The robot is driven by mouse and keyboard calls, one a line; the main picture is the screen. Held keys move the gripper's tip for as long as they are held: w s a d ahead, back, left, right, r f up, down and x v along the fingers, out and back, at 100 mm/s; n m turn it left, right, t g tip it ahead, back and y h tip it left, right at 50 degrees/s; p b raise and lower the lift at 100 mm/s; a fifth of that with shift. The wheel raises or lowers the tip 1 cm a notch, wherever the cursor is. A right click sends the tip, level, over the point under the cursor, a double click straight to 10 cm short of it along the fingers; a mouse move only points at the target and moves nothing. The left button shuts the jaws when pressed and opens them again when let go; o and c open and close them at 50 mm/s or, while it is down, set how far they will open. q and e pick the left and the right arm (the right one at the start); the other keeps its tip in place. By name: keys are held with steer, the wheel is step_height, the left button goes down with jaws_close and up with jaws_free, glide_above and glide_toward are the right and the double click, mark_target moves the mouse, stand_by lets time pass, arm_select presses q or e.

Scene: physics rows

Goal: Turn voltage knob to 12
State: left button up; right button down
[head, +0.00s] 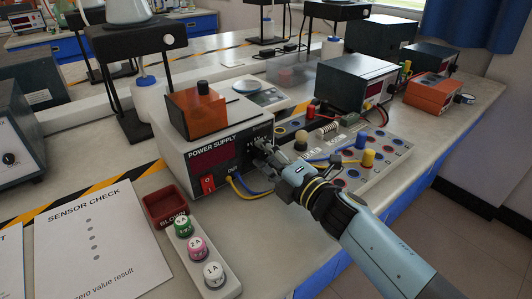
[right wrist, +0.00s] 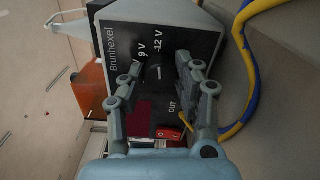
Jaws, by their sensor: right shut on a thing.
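The power supply (head: 173,158) is a grey box with a black front panel, a dark red display and a red switch (head: 208,185). My right gripper (head: 262,150) is at the right part of this panel, shut on the voltage knob, which the fingers mostly hide in the head view. In the right wrist view the dark knob (right wrist: 159,72) sits between the two fingertips. Its pale mark runs up and down the picture, roughly in line with the "12 V" label (right wrist: 158,42). The "9 V" label (right wrist: 142,52) is just left of it. My left gripper is not in view.
Yellow and blue cables (head: 242,190) leave the panel below the gripper. A circuit board (head: 345,185) with coloured knobs lies to the right. An orange box (head: 195,112) sits on the supply. A dark red tray (head: 165,206) and a holder with 5A, 2A and 1A pieces stand in front.

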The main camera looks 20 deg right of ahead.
stand_by(0.3)
steer(key=c, duration=0.9)
jaws_free()
steer(key=shift+c, duration=0.2)
steer(key=shift+s, duration=0.1)
steer(key=v, duration=1.2)
